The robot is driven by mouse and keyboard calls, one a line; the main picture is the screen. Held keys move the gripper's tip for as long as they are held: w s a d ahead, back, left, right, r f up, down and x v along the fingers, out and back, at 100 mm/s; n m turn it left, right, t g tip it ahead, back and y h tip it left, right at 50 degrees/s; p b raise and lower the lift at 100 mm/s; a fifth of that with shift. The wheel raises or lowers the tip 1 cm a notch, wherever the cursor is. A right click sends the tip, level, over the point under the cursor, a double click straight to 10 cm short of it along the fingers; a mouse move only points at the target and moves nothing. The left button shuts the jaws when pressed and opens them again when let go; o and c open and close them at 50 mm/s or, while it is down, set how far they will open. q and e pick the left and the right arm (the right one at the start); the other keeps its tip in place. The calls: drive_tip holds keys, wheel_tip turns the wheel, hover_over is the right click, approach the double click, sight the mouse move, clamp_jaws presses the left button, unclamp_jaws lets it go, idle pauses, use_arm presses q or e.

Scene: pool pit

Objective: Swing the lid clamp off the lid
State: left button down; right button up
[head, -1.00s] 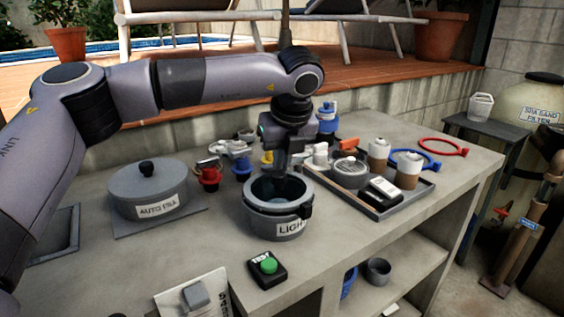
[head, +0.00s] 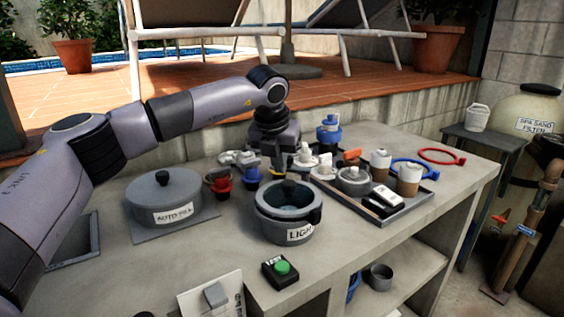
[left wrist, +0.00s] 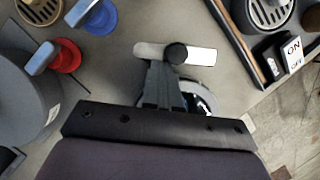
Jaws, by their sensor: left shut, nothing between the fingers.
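The round grey pot labelled LIGHT (head: 299,235) stands on the counter, with a dark band around its rim. A black knob (head: 289,187) shows at the back of its mouth. In the left wrist view a pale bar (left wrist: 203,55) with a black knob (left wrist: 176,53) lies just beyond my fingers; it looks like the lid clamp. I cannot tell how far it lies over a lid. My left gripper (head: 281,174) points down at the back of the pot, fingers together and empty. They show in the left wrist view (left wrist: 163,75) and hide part of the pot.
The AUTO FILL lid (head: 164,187) is at left. Red (head: 222,185) and blue (head: 250,176) valves stand behind the pot. A tray (head: 425,200) with cups and an ON/OFF box (head: 384,196) is at right. A green button box (head: 281,270) is in front.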

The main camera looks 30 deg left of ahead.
use_arm(q)
drive_tip(key=shift+w+a+m+p, duration=0.25)
drive_tip(key=shift+w+m+p, duration=0.05)
drive_tip(key=shift+m, duration=0.1)
use_arm(e)
drive_tip(key=shift+r, duration=0.25)
use_arm(q)
drive_tip(key=shift+w+a, duration=0.15)
use_arm(e)
drive_tip(key=shift+s+d+f, duration=0.1)
drive_tip(key=shift+s, duration=0.1)
